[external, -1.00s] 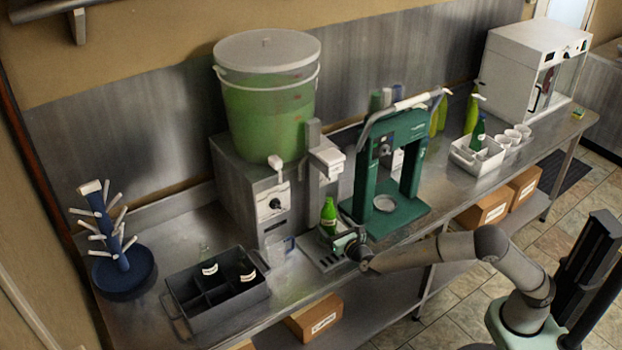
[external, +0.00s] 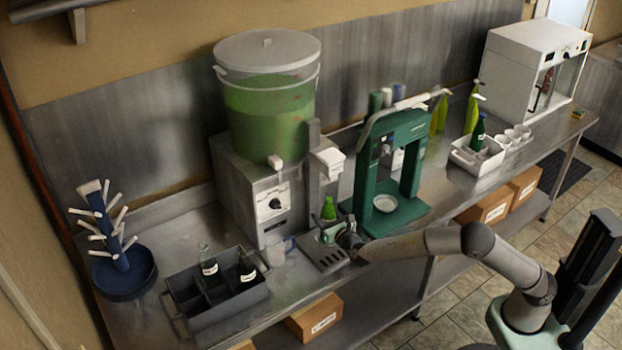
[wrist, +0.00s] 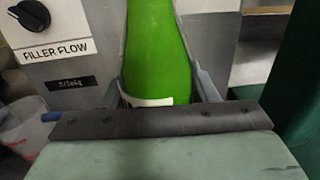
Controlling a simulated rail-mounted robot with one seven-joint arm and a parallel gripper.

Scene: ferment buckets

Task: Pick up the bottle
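The green bottle (external: 328,208) stands upright at the filler, on or just above the drip tray. In the wrist view the bottle (wrist: 158,50) fills the middle, with a pale label low on it. My gripper (external: 328,232) is in front of the bottle in the external view and hides its lower part. In the wrist view my gripper's fingers (wrist: 160,70) lie on either side of the bottle. They look open around it; whether either finger touches the glass is unclear.
The filler (external: 265,190) with a green bucket (external: 268,110) stands behind. A green capper frame (external: 412,175) is close on the right. A clear jug (external: 277,249) and a grey crate (external: 235,310) with dark bottles are left. A bottle tree (external: 122,245) stands far left.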

